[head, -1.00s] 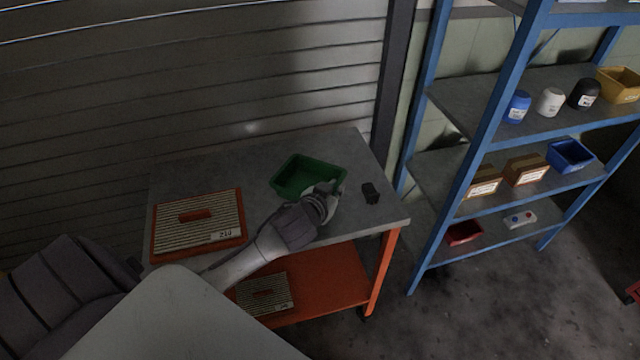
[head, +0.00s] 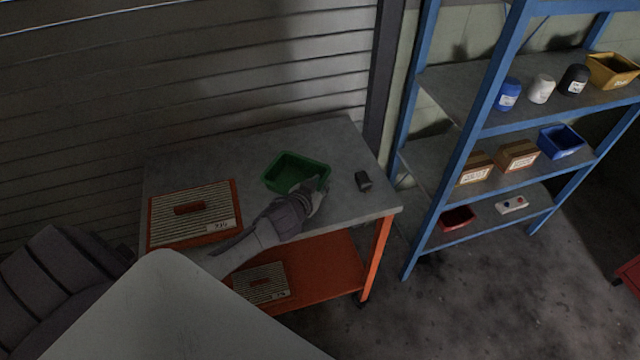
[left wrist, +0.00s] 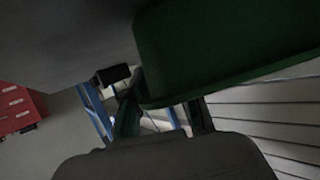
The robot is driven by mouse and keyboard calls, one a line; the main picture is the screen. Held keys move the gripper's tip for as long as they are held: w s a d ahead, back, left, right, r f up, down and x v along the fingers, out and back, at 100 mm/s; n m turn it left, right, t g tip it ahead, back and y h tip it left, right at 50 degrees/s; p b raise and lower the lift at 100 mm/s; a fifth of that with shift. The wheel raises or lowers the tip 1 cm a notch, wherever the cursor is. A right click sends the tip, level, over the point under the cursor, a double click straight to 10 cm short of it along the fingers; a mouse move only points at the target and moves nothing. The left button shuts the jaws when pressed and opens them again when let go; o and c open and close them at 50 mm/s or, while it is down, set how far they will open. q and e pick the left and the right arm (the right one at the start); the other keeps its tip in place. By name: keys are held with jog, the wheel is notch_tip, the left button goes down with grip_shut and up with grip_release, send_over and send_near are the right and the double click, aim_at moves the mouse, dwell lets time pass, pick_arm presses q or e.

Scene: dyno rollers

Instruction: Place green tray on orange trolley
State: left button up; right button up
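The green tray (head: 284,184) sits on the grey top of the orange trolley (head: 345,208), towards its back right. My left gripper (head: 318,190) is at the tray's near right corner in the head view. In the left wrist view the dark green tray wall (left wrist: 220,45) fills the upper right, and the fingers (left wrist: 163,112) stand on either side of its lower corner. The tray hides part of the fingers, so their grip on the rim is unclear. My right gripper is not in view.
A striped panel with an orange frame (head: 160,235) lies on the trolley's left, and a similar one (head: 262,285) on its lower shelf. A blue shelf rack (head: 477,135) with boxes and bottles stands at right.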

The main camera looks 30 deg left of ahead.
pick_arm(q)
jog(key=shift+o, duration=0.2)
jog(key=b+v, duration=0.1)
jog(key=v, duration=1.1)
jog(key=shift+r, duration=0.15)
